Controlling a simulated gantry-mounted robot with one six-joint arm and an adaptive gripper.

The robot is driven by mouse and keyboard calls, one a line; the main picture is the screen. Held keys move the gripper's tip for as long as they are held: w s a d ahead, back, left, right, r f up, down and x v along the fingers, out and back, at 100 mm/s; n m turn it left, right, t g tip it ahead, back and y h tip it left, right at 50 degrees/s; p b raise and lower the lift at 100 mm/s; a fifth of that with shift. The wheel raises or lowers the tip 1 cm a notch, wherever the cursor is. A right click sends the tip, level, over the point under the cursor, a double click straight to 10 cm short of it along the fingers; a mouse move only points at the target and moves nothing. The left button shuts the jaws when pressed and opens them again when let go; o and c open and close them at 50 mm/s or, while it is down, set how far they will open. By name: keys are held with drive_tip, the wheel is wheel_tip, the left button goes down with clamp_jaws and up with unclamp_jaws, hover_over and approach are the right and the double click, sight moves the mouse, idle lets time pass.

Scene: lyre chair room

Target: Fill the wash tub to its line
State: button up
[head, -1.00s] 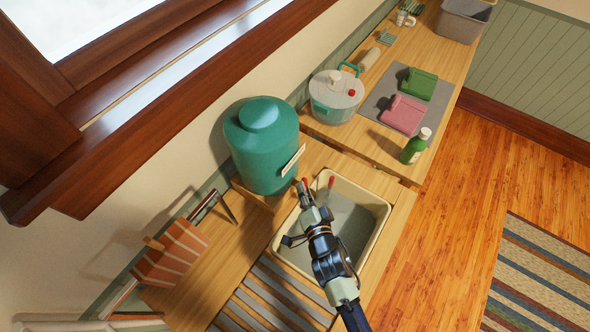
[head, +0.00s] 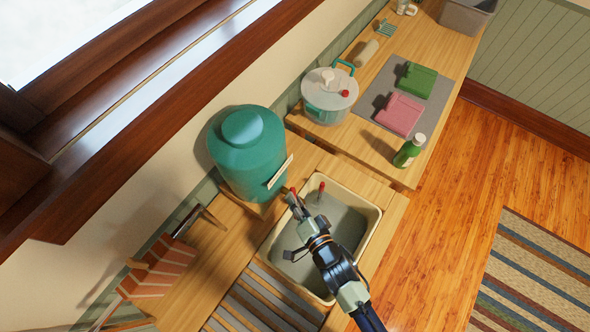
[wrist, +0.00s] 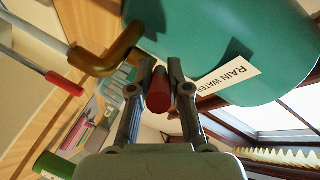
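The teal water jug (head: 245,150) stands at the back edge of the wooden counter. In the wrist view its side (wrist: 225,35) carries a "RAIN WATER" label. A brass tap (wrist: 108,55) shows beside it. The cream wash tub (head: 375,222) sits in front of the jug, with a grey-blue interior; I cannot make out its line or the water level. No stream of water can be made out.
A thin red-tipped rod (head: 321,187) stands up at the tub's back; it also shows in the wrist view (wrist: 65,84). A slatted rack (head: 262,300) lies left of the tub. A lidded container (head: 330,95), green bottle (head: 409,152) and folded cloths (head: 400,113) stand beyond.

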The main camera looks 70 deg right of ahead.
drive_tip(key=o, duration=0.4)
drive_tip(key=v, duration=1.2)
idle(2.7)
